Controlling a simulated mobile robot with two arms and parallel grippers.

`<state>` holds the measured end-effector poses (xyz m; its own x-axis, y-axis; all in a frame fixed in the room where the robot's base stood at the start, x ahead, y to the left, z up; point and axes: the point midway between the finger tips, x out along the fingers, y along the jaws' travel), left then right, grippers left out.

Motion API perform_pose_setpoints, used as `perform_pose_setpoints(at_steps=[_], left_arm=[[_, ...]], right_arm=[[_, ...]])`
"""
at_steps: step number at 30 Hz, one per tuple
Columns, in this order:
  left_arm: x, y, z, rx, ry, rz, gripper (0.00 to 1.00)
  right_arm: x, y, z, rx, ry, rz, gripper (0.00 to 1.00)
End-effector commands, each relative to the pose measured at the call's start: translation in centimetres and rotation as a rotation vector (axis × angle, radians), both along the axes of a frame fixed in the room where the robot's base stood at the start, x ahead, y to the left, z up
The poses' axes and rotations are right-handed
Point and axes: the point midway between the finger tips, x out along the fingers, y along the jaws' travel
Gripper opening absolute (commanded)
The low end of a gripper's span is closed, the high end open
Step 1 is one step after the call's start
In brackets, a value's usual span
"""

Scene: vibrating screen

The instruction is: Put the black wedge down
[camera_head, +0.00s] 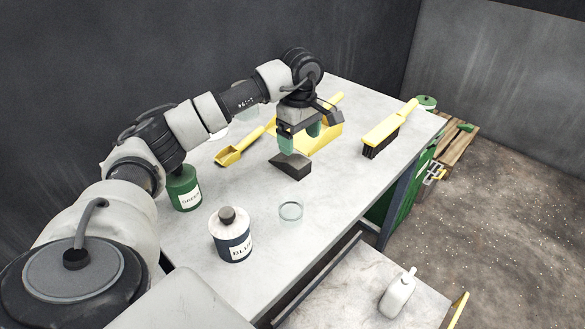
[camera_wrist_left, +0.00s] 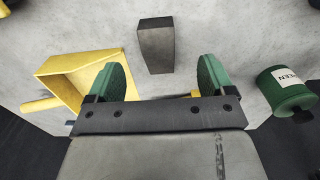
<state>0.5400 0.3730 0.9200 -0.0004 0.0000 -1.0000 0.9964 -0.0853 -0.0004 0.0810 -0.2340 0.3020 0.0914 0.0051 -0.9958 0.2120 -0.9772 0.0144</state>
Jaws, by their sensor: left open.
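The black wedge (camera_head: 291,165) lies on the grey table top (camera_head: 330,185), near the middle. It also shows in the left wrist view (camera_wrist_left: 155,45), ahead of the fingertips and between their lines. My left gripper (camera_head: 300,138) is just above and behind the wedge, with its green fingers pointing down. In the left wrist view its two green fingers (camera_wrist_left: 160,80) are spread apart with nothing between them. The fingers appear clear of the wedge. My right gripper is in neither view.
A yellow dustpan (camera_head: 322,138) lies behind the gripper, with a yellow scoop (camera_head: 240,147) to its left. A yellow brush (camera_head: 388,130) is at the right. A green bottle (camera_head: 184,189), a blue-labelled bottle (camera_head: 231,236) and a glass dish (camera_head: 290,211) stand nearer. A white bottle (camera_head: 397,293) stands on a lower surface.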

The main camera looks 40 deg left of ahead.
Motion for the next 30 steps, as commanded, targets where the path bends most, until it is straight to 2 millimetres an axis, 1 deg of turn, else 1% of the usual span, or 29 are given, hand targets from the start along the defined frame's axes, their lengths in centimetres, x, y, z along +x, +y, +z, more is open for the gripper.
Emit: perform_pose_setpoints(at_steps=[1,3,6,11,14,18,21,28,29,30], left_arm=[[-0.1,0.0,-0.9,0.000,0.005,0.000,0.83],[0.0,0.0,-1.9,0.000,0.003,0.000,0.83],[0.0,0.0,-2.9,0.000,0.001,-0.001,0.83],[0.1,-0.1,-3.6,0.000,0.001,-0.002,0.83],[0.2,-0.2,-4.8,-0.001,0.002,-0.001,0.83],[0.4,-0.2,-7.0,0.000,0.003,0.000,0.83],[0.4,-0.2,-8.1,0.000,0.001,0.000,0.83],[0.4,-0.2,-8.4,0.000,-0.001,-0.001,0.83],[0.4,-0.2,-8.4,0.000,-0.001,-0.001,0.80],[0.4,-0.2,-8.4,0.000,-0.001,-0.001,0.74]], right_arm=[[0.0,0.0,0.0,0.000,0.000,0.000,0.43],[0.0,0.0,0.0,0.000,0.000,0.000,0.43],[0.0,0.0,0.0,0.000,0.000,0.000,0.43],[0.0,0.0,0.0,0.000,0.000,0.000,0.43],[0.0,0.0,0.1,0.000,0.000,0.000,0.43],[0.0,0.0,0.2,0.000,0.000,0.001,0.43],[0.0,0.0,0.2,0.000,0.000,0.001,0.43],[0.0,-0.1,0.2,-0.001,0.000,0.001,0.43],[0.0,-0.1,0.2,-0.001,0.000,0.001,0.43],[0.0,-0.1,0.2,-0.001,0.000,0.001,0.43]])
